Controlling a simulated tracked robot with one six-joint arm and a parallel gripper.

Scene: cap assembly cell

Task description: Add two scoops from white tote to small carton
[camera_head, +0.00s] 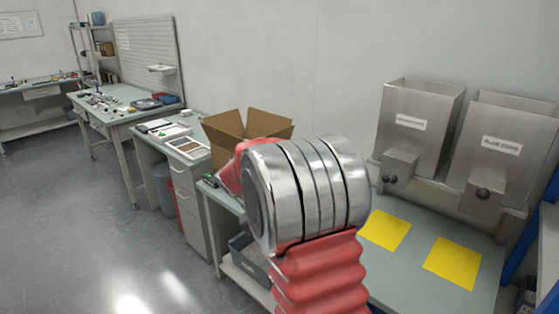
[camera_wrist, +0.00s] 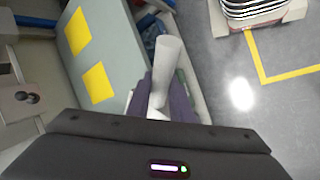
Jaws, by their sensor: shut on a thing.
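An open brown cardboard carton (camera_head: 222,130), its flaps raised, stands on the bench behind my arm in the head view. I cannot see its contents. In the wrist view, my gripper (camera_wrist: 160,102) has its dark purple fingers shut on a pale grey-white object (camera_wrist: 168,62), which looks like a scoop or its handle. I cannot tell whether it holds anything. In the head view my arm hides the gripper and part of the bench. I cannot make out a white tote in either view.
Two metal hoppers (camera_head: 420,110) stand at the right, one labelled for blue caps. Two yellow mats (camera_head: 384,230) lie on the bench before them. A grey bin (camera_head: 248,258) sits on the lower shelf. Open floor (camera_head: 100,220) lies at the left.

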